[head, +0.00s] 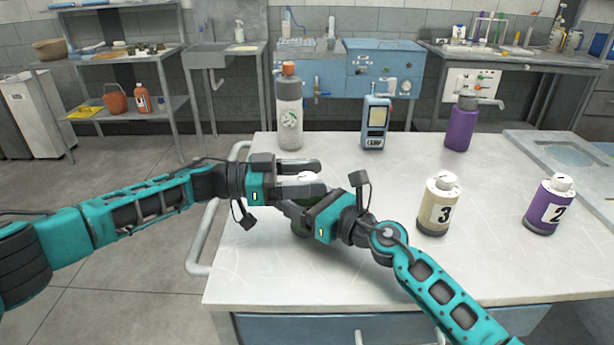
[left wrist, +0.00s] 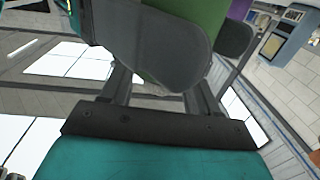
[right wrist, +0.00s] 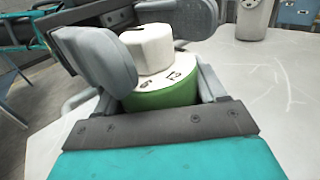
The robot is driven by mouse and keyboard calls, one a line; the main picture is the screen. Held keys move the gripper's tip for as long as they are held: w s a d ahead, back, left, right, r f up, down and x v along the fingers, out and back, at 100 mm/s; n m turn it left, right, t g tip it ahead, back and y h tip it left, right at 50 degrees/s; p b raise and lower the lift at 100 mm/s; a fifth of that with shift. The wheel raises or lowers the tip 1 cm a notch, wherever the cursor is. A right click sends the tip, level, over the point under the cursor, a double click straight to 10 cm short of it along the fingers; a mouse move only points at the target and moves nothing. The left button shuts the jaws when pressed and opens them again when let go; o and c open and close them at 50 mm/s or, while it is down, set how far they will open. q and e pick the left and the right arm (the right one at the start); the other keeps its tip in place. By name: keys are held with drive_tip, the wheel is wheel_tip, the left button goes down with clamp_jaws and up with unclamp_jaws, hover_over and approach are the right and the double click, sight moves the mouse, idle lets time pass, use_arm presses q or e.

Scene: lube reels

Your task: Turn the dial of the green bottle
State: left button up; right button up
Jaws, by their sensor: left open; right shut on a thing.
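The green bottle (head: 300,226) stands near the left edge of the white table, mostly hidden behind my grippers. Its white dial (right wrist: 147,46) sits on a white collar with dark marks, above the green body (right wrist: 165,94), in the right wrist view. My left gripper (head: 318,176) is open around the bottle from the left. In the left wrist view the green body (left wrist: 196,22) shows behind a grey finger pad, and any contact there is unclear.
A cream bottle marked 3 (head: 438,205) and a purple bottle marked 2 (head: 549,205) stand to the right. A grey bottle (head: 289,110), a blue handheld meter (head: 375,122) and a purple pump bottle (head: 461,125) stand along the back. The table's front centre is clear.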

use_arm(q)
drive_tip(key=c, duration=1)
drive_tip(key=shift+o, duration=0.2)
drive_tip(key=shift+t, duration=0.3)
drive_tip(key=n+t+y, duration=0.1)
drive_tip(key=n+t, duration=0.3)
drive_tip(key=t, duration=0.1)
drive_tip(key=shift+s+d+t+y, duration=0.1)
drive_tip(key=shift+t+y, duration=0.2)
drive_tip(key=shift+y, duration=0.1)
drive_tip(key=n+t+y, duration=0.2)
drive_tip(key=n+t, duration=0.1)
drive_tip(key=t, duration=0.1)
drive_tip(key=shift+y, duration=0.3)
drive_tip(key=shift+n, duration=0.3)
drive_tip(key=shift+t+y, duration=0.4)
drive_tip(key=shift+t, duration=0.1)
